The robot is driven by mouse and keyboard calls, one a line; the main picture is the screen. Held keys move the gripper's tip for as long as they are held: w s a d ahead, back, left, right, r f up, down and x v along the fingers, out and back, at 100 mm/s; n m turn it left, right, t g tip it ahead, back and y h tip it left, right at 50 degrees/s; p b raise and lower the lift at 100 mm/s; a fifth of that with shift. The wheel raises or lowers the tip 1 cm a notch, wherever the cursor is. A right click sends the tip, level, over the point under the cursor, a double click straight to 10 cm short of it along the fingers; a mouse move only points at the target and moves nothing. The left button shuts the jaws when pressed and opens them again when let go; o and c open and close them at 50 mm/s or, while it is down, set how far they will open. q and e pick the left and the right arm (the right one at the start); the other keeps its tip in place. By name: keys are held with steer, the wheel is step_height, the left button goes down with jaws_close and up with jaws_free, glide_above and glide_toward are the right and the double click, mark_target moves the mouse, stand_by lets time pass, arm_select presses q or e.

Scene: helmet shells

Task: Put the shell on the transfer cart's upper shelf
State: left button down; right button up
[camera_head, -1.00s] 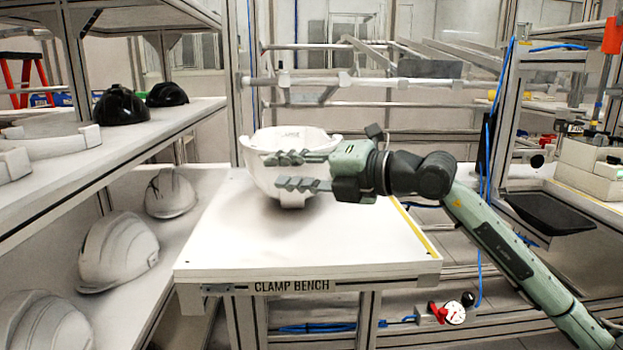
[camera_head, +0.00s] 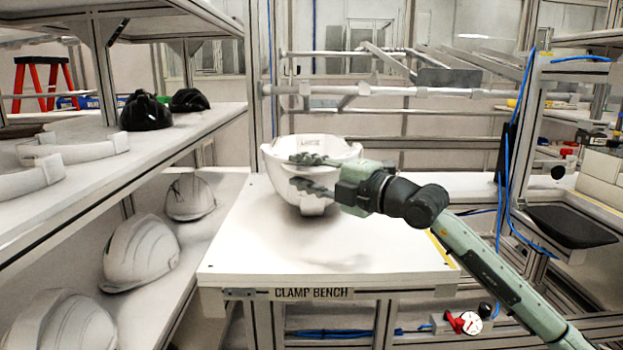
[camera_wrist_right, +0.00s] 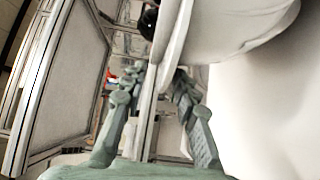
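A white helmet shell (camera_head: 290,181) is open side up, like a bowl, over the clamp bench (camera_head: 235,255). My right gripper (camera_head: 314,174) reaches in from the right, with its two fingers apart and the shell's wall between them. In the right wrist view, the fingers (camera_wrist_right: 158,82) lie on either side of the shell's rim (camera_wrist_right: 240,35). The gripper looks shut on the shell. A soft shadow lies on the bench below, apart from the shell, so the shell appears held above the surface. My left gripper is out of view. I cannot make out the transfer cart.
A shelf rack on the left holds black helmets (camera_head: 146,111) above and white shells (camera_head: 140,252) below. A rail frame (camera_head: 390,90) stands behind the bench. A black tray (camera_head: 570,226) and blue hoses (camera_head: 503,160) are at right. The front of the bench top is clear.

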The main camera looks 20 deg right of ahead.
jaws_close()
stand_by(0.4)
steer(key=shift+r, duration=0.2)
